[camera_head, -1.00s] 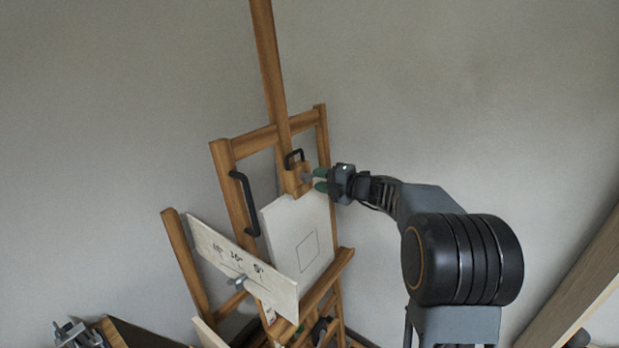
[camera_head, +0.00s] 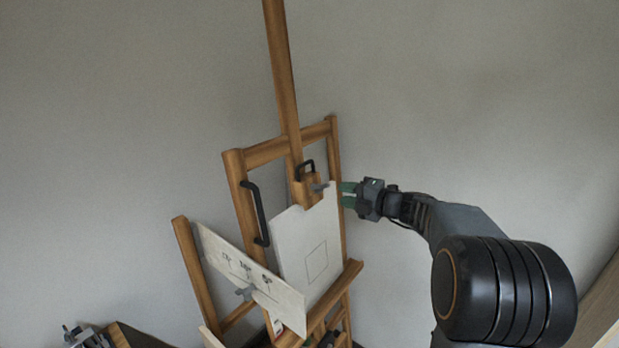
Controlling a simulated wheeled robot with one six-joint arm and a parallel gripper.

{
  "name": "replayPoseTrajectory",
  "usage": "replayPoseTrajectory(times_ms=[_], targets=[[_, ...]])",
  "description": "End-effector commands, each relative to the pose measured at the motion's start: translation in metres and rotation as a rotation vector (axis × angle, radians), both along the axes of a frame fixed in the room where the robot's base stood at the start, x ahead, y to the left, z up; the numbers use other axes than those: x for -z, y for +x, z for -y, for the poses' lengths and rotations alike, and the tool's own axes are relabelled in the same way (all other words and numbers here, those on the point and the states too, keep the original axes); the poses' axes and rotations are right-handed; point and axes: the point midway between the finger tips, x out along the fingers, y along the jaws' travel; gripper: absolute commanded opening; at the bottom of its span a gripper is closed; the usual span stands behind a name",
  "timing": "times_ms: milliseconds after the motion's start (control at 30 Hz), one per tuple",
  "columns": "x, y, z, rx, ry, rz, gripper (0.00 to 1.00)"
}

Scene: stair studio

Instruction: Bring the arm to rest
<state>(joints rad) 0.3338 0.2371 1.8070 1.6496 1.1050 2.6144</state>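My gripper (camera_head: 346,194) is at the centre right, with two green fingertips pointing left. The fingers are apart with a gap between them and nothing held. It is to the right of the wooden easel (camera_head: 236,190) and its clamp block (camera_head: 307,190), whose small grey knob (camera_head: 320,187) is a short way left of the fingertips. My arm reaches in from the lower right. A white board (camera_head: 297,236) with a drawn square stands on the easel below the clamp block.
A slanted white scale board (camera_head: 250,277) with marks and a grey knob (camera_head: 245,293) is at the easel's lower left. A black handle (camera_head: 256,213) is on the left post. A wooden piece (camera_head: 603,310) is at the lower right. The wall right of the easel is bare.

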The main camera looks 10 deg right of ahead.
Motion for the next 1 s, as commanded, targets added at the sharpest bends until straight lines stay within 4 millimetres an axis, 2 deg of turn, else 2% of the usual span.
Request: replayPoseTrajectory(times_ms=[167, 333, 467, 567, 700, 800, 933, 967, 1000], targets=[[0.006, -0.001, 0.000, -0.042, -0.200, 0.156, 0.34], [0.048, -0.020, -0.003, -0.224, -0.615, 0.368, 0.34], [0.077, -0.049, -0.008, -0.454, -0.951, 0.573, 0.34], [0.095, -0.076, -0.012, -0.676, -1.188, 0.759, 0.34], [0.115, -0.120, -0.017, -1.053, -1.472, 1.068, 0.34], [0.128, -0.154, -0.017, -1.370, -1.622, 1.325, 0.34], [0.141, -0.200, -0.013, -1.847, -1.722, 1.698, 0.34], [0.144, -0.211, -0.011, 1.935, 1.697, -1.759, 0.34], [0.146, -0.225, -0.008, 1.890, 1.518, -1.686, 0.34]])
